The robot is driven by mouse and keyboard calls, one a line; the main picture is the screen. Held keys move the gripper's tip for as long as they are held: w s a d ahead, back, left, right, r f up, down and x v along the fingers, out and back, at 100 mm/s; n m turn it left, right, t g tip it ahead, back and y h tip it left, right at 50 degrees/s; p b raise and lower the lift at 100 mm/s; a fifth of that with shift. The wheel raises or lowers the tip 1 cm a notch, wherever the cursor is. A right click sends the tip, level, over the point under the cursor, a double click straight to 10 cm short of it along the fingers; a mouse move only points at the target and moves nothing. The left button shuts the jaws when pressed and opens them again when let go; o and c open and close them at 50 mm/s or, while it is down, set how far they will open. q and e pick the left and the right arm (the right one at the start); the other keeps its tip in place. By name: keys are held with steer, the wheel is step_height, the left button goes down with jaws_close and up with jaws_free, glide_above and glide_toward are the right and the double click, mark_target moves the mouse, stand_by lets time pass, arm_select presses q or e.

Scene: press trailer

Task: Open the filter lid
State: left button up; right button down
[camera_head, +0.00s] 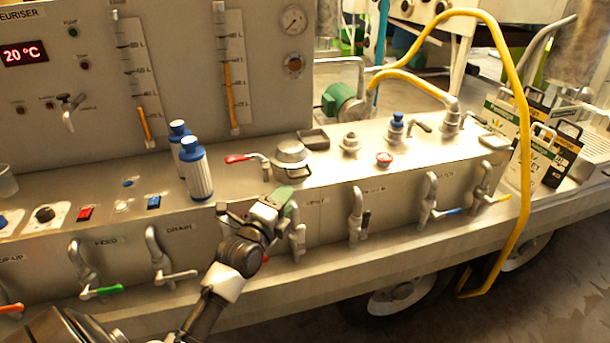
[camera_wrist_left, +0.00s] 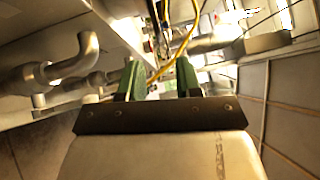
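The filter lid appears to be the round metal cap (camera_head: 291,155) with a small handle, on top of the trailer's counter. It looks closed. My left gripper (camera_head: 282,197), with green fingers, is in front of the counter's front edge, below and a little left of the cap, and apart from it. In the left wrist view its two green fingers (camera_wrist_left: 158,82) stand apart with nothing between them. The cap cannot be made out in the left wrist view. My right gripper is not in view.
A red-handled valve (camera_head: 245,159) sits left of the cap, beside two blue-capped white cartridges (camera_head: 196,172). A small metal tray (camera_head: 313,139) lies behind it. Pipes and valves (camera_head: 359,213) stick out along the front panel. A yellow hose (camera_head: 524,130) hangs at the right.

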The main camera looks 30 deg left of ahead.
mark_target(303, 177)
arm_select(q)
steer(key=w, duration=0.6)
steer(key=w+r, duration=0.1)
steer(key=w, duration=0.2)
steer(key=shift+a+p, duration=0.3)
steer(key=shift+p, duration=0.1)
steer(key=shift+c, duration=0.4)
jaws_close()
